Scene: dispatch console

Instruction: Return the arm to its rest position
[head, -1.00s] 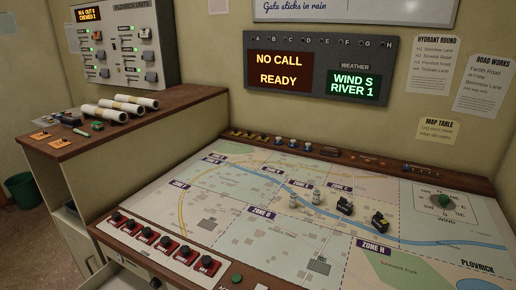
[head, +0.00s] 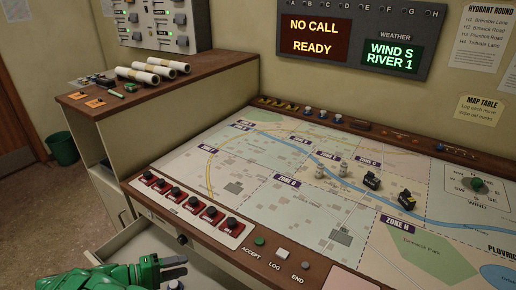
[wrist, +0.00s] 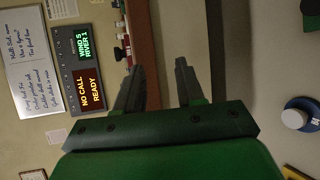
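My green arm reaches in at the lower left of the head view, in front of the map table, and ends in my gripper (head: 178,266). It is low over the open drawer (head: 118,245) at the table's front left. In the wrist view my gripper (wrist: 158,72) has two dark fingers standing apart with nothing between them. That view is turned sideways and shows the wall with the call display (wrist: 86,68). The arm's upper part is out of view.
The map table (head: 270,215) fills the middle and right, with red switches (head: 190,205) along its front left edge. A side cabinet (head: 165,95) with paper rolls stands behind on the left. A green bin (head: 62,149) sits on the floor, with open floor around it.

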